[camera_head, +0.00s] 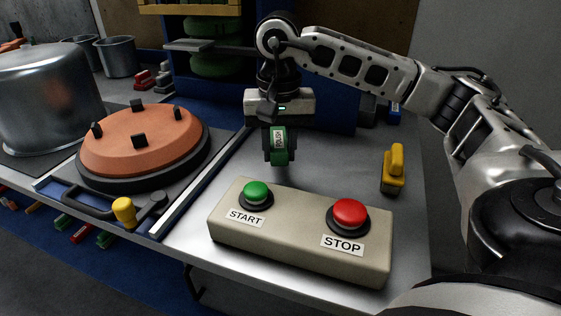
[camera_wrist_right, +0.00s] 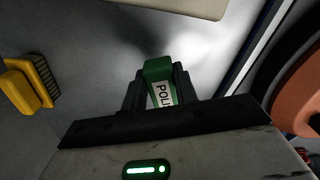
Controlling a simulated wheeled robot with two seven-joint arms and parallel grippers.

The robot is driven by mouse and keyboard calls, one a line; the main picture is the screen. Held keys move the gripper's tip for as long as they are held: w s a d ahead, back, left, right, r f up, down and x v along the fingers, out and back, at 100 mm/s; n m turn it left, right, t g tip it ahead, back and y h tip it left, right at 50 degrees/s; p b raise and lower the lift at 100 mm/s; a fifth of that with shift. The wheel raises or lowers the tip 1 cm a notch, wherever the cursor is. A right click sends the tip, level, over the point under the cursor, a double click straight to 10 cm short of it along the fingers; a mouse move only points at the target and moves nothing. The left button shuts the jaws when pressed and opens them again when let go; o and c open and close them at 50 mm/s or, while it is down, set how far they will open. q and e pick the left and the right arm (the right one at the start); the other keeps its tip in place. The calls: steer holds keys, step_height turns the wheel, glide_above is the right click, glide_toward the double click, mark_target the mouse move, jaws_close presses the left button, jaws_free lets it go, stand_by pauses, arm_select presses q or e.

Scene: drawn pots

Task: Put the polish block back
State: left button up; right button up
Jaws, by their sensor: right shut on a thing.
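The polish block (camera_head: 278,145) is green with a white label that reads POLISH. My right gripper (camera_head: 278,150) is shut on it and holds it above the metal table, behind the button box. In the right wrist view the green block (camera_wrist_right: 158,70) sits between the two dark fingers of the right gripper (camera_wrist_right: 160,88), its label partly hidden. My left gripper is not in view.
A beige box (camera_head: 290,255) with a green START button (camera_head: 257,193) and a red STOP button (camera_head: 350,214) stands at the front. A yellow brush (camera_head: 394,170) stands at right. An orange disc (camera_head: 145,142) and a metal pot (camera_head: 45,95) are at left.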

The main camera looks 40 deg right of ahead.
mark_target(280, 176)
steer(key=f, duration=0.3)
steer(key=shift+w+d+f, duration=0.1)
steer(key=shift+w+d, duration=0.1)
steer(key=shift+d, duration=0.2)
steer(key=shift+f, duration=0.45)
steer(key=shift+f, duration=0.1)
steer(key=o, duration=1.1)
step_height(280, 176, up, 12)
steer(key=shift+a+r+p, duration=0.1)
steer(key=shift+r+p, duration=0.1)
steer(key=shift+p, duration=0.65)
steer(key=shift+f, duration=0.1)
